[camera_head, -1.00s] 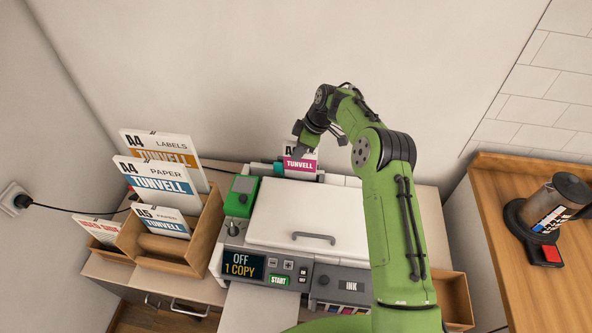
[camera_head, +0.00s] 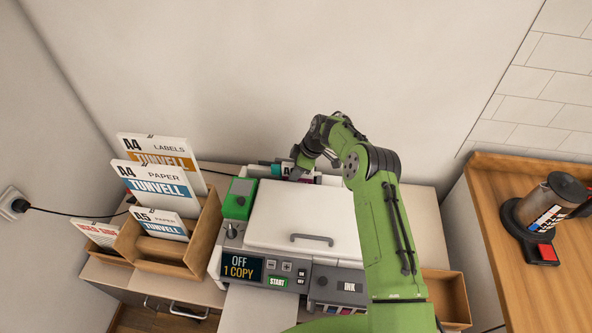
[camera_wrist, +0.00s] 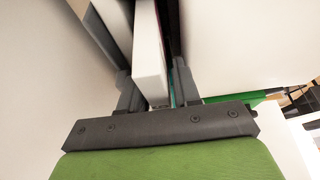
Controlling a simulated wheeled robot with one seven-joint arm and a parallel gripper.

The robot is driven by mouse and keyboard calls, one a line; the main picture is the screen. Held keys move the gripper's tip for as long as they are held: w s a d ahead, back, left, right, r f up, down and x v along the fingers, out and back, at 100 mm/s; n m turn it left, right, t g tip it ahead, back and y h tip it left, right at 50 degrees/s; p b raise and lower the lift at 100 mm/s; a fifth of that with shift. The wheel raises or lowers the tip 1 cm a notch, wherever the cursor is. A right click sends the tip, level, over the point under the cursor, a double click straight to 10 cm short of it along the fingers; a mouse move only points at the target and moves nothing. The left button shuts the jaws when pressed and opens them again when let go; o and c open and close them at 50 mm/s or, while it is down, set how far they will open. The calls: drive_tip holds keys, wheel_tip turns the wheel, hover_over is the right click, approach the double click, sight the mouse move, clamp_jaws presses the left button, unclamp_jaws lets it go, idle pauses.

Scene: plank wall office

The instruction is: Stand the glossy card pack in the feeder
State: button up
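The glossy card pack (camera_wrist: 150,72) is a white pack with a magenta band. In the wrist view it stands edge-on between the two fingers of my gripper (camera_wrist: 157,85), with narrow gaps beside it, so the fingers look slightly open around it. In the head view my gripper (camera_head: 302,166) is low behind the copier (camera_head: 310,215). Only the pack's top part shows there, around the fingers. The pack appears upright in the slot at the copier's back. The feeder's inside and the pack's lower end are hidden.
A wooden rack (camera_head: 205,232) with A4 labels, A4 paper and A5 paper packs stands left. A green device (camera_head: 239,198) sits on the copier's left side. A coffee maker (camera_head: 548,210) stands on the right counter.

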drive_tip(key=b+v, duration=0.1)
drive_tip(key=v, duration=1)
drive_tip(key=shift+r, duration=0.25)
drive_tip(key=shift+v, duration=0.8)
drive_tip(key=s+d+r+m+t+h, duration=0.25)
drive_tip(key=s+r+m, duration=0.35)
drive_tip(key=s+r, duration=1.05)
drive_tip(key=s+d+m, duration=0.1)
drive_tip(key=s+m, duration=0.2)
drive_tip(key=s, duration=0.4)
drive_tip(key=s+d+r+m+t+h, duration=0.1)
drive_tip(key=s+d+m, duration=0.1)
drive_tip(key=s, duration=0.6)
drive_tip(key=s+d+m+t+h, duration=0.1)
drive_tip(key=s+m, duration=0.3)
drive_tip(key=s, duration=0.4)
drive_tip(key=shift+d+r+m, duration=0.15)
drive_tip(key=shift+d+m, duration=0.2)
drive_tip(key=shift+m, duration=0.05)
